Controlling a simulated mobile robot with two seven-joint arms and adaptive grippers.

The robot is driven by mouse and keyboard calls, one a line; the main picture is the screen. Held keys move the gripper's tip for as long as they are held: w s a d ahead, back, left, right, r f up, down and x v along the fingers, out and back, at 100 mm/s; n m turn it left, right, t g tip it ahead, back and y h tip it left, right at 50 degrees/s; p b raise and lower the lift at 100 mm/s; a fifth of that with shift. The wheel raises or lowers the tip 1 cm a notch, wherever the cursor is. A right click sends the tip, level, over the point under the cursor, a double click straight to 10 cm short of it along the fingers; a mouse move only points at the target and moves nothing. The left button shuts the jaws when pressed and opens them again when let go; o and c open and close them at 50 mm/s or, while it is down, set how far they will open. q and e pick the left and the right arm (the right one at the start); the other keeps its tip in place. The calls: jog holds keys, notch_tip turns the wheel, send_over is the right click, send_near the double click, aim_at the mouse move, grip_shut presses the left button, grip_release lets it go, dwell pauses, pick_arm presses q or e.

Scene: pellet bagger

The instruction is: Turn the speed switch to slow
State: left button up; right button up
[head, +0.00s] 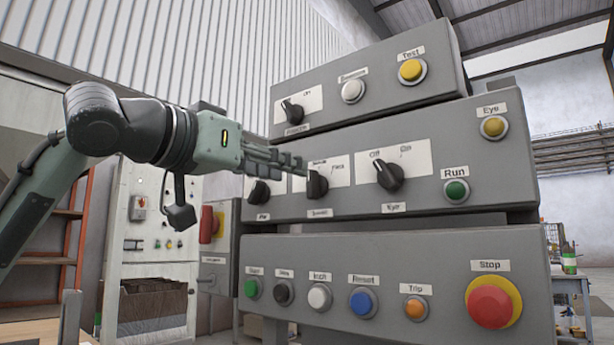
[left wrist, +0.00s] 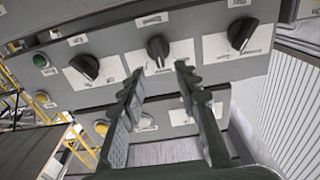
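The speed switch (head: 317,184) is a black rotary knob on a white plate, in the middle row of the grey control panel. Its small position labels are too blurred to read surely, and the gripper partly covers its plate. The knob looks roughly upright. My left gripper (head: 298,164) is just in front of it, coming from the left. In the left wrist view the speed switch (left wrist: 158,48) shows between and just beyond the fingertips. The left gripper (left wrist: 160,70) is open with nothing held; I see no contact with the knob. My right gripper is not in view.
Black knobs sit on either side: one at left (head: 259,192), one at right (head: 389,176). Another knob (head: 292,112) is above. The lower box carries several push buttons and a red stop button (head: 490,302). A red switch (head: 210,225) is at left.

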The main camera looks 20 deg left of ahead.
aim_at(309, 177)
pick_arm(q)
jog(key=shift+x, duration=2.6)
grip_shut()
